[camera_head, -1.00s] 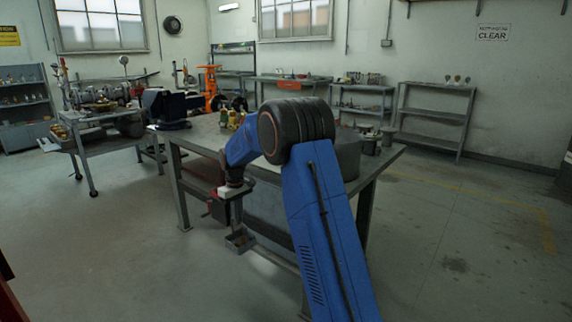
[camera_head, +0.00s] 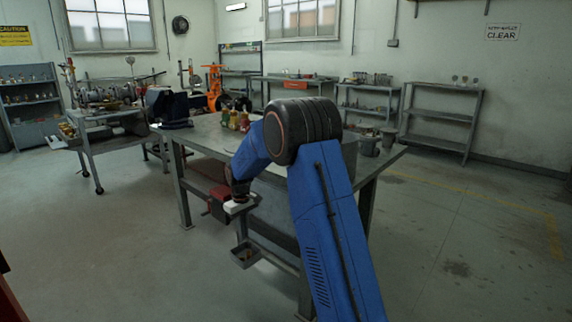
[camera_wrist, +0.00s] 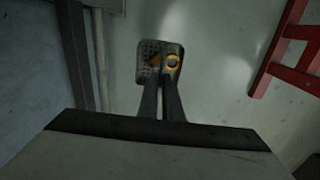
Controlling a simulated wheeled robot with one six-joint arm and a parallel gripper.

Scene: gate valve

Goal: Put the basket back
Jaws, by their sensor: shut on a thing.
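The basket (camera_head: 246,258) is a small dark, open-topped mesh tray hanging below my gripper (camera_head: 243,237), in front of the workbench's near side. The wrist view shows the basket (camera_wrist: 150,58) from above, with brass-yellow, ring-like pieces inside. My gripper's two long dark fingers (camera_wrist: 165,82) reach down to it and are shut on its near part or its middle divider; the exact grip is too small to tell. The basket is held above the concrete floor, apart from the bench in the picture.
The grey workbench (camera_head: 205,138) stands just beyond my arm, with a vise (camera_head: 172,105) and brass parts on top and a red box (camera_head: 218,200) underneath. A red frame (camera_wrist: 290,50) stands to the right in the wrist view. Open floor (camera_head: 110,250) lies left.

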